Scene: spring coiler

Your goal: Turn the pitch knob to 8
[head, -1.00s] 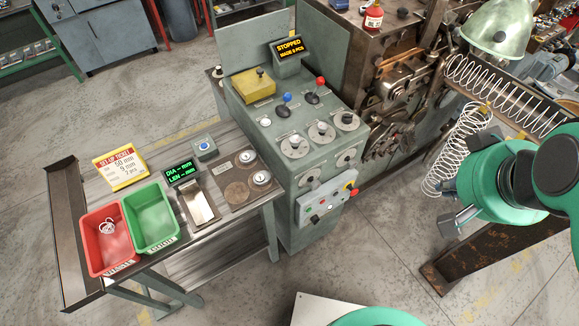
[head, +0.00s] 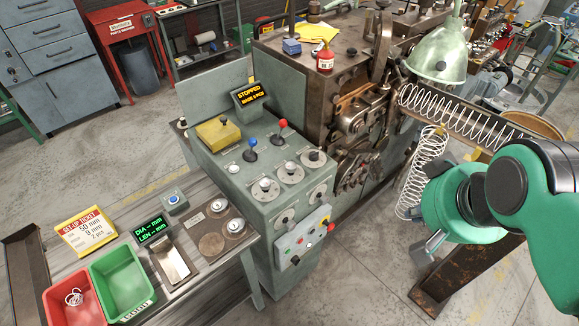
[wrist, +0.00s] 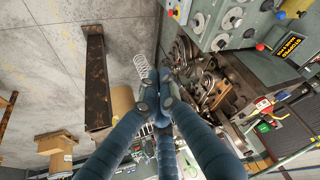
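The grey-green console (head: 235,180) stands left of centre in the head view. Three dialed knobs, left (head: 265,187), middle (head: 291,172) and right (head: 314,158), sit in a row on its sloping top. Two more dials (head: 284,217) (head: 317,194) sit below on the front. Their labels are too small to read, so I cannot tell which is the pitch knob or its setting. My gripper (wrist: 158,82) is well to the right of the console, apart from the knobs and seemingly empty. Its fingertips look close together in the wrist view, but whether they meet is unclear.
A switch panel (head: 304,238) juts from the console front. Blue (head: 251,148) and red (head: 281,130) ball levers rise behind the knobs. A display (head: 250,95) reads STOPPED. A wire spring (head: 425,165) hangs near my arm. A ticket (head: 84,230) reads 50 mm, 9 mm. Floor is open before the console.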

